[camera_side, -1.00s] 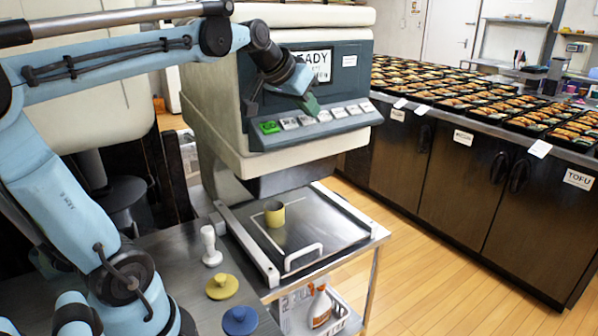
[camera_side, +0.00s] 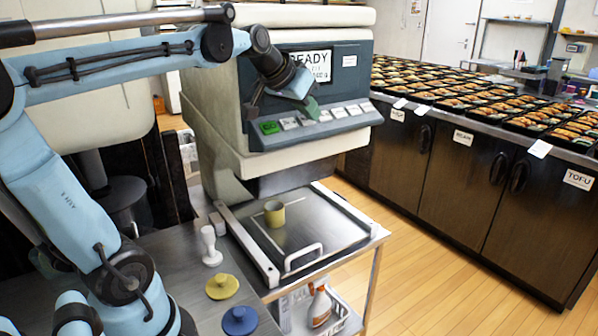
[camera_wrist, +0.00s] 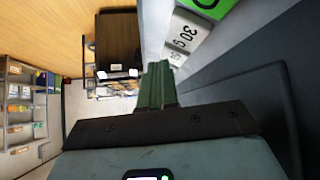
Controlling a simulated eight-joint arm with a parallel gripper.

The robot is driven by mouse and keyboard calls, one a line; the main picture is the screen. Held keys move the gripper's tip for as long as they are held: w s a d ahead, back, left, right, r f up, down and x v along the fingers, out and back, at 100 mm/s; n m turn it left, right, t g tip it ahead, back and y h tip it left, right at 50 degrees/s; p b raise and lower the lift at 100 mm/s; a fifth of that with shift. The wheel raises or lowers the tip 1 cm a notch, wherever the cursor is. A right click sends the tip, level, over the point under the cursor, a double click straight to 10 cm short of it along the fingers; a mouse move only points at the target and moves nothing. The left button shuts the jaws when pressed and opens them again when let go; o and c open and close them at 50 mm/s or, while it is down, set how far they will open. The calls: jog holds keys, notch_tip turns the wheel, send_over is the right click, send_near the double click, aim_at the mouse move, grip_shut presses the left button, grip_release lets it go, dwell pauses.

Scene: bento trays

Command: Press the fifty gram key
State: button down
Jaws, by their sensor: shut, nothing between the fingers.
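My gripper (camera_side: 312,110) is shut and empty, with green fingers pointing down at the key row on the grey machine panel (camera_side: 362,60). In the side view the fingertips overlap the row between the left and middle white keys; contact cannot be told. A green key (camera_side: 269,127) is at the row's left end, with several white keys (camera_side: 339,112) to its right. Their labels are too small to read there. In the wrist view the shut fingers (camera_wrist: 157,80) are beside a white key marked 30 g (camera_wrist: 185,33). I cannot make out the fifty gram key; the fingers may hide it.
The machine's screen (camera_side: 308,62) reads READY. Below is a metal plate (camera_side: 325,228) with a yellow-olive cup (camera_side: 274,214). A white stamp-like piece (camera_side: 210,246), a yellow lid (camera_side: 222,287) and a blue lid (camera_side: 240,320) are on the bench. A counter with bento trays (camera_side: 470,95) is at right.

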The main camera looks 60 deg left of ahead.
jog(key=shift+s+a+f, duration=0.1)
jog(key=shift+a+f, duration=0.05)
jog(key=shift+a, duration=0.45)
jog(key=shift+s+r, duration=0.15)
jog(key=shift+r, duration=0.8)
jog(key=shift+d+r, duration=0.7)
jog(key=shift+r, duration=0.3)
jog(key=shift+d+r, duration=0.7)
jog(key=shift+r, duration=0.3)
jog(key=shift+d, duration=0.1)
jog(key=s+d+f+m, duration=0.1)
jog(key=s+d+f, duration=0.4)
jog(key=f, duration=0.5)
jog(key=s+d+f+m+g+h, duration=0.1)
jog(key=s+d+f, duration=0.5)
jog(key=f, duration=0.4)
jog(key=shift+d+f+m+g+h, duration=0.3)
jog(key=shift+d+f+m, duration=0.05)
jog(key=shift+m, duration=0.05)
